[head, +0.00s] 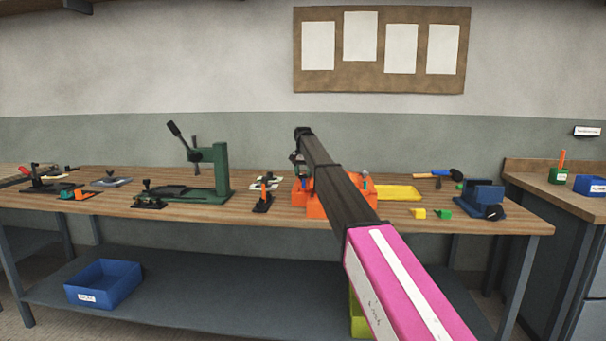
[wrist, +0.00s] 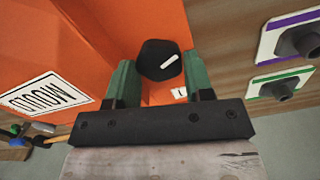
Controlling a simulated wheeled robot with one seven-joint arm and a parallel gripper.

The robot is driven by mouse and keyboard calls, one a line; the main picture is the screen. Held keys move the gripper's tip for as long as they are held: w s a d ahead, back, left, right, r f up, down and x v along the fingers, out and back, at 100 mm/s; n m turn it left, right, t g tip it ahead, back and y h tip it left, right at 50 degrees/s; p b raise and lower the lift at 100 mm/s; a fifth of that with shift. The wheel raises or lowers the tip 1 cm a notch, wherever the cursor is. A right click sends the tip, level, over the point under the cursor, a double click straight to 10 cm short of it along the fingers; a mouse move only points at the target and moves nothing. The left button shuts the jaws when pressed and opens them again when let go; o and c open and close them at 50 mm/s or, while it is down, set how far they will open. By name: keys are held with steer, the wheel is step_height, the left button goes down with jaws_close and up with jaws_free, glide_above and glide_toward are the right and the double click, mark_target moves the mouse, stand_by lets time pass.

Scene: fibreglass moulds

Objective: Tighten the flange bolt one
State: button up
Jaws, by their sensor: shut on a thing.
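In the wrist view a dark hex bolt head (wrist: 158,60) with a white mark stands in the orange mould (wrist: 95,30). My gripper (wrist: 160,66) has its green fingers on both sides of the head and is shut on it. A small white label (wrist: 180,93) sits on the orange surface beside the bolt. The bolt and fingertips cannot be made out there.
In the wrist view, two dark fittings on purple-edged (wrist: 296,42) and green-edged (wrist: 278,86) plates lie to the right. On the bench are a green press (head: 221,170), a yellow tray (head: 401,193), a hammer (head: 455,174) and a blue block (head: 485,194). Clamps stand left of the mould.

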steer(key=o, duration=0.9)
steer(key=shift+d, duration=0.1)
steer(key=shift+r, duration=0.1)
steer(key=shift+r, duration=0.2)
step_height(320, 180, up, 6)
steer(key=shift+w+r, duration=0.1)
steer(key=shift+r, duration=0.15)
steer(key=shift+a+r, duration=0.25)
steer(key=shift+r, duration=0.25)
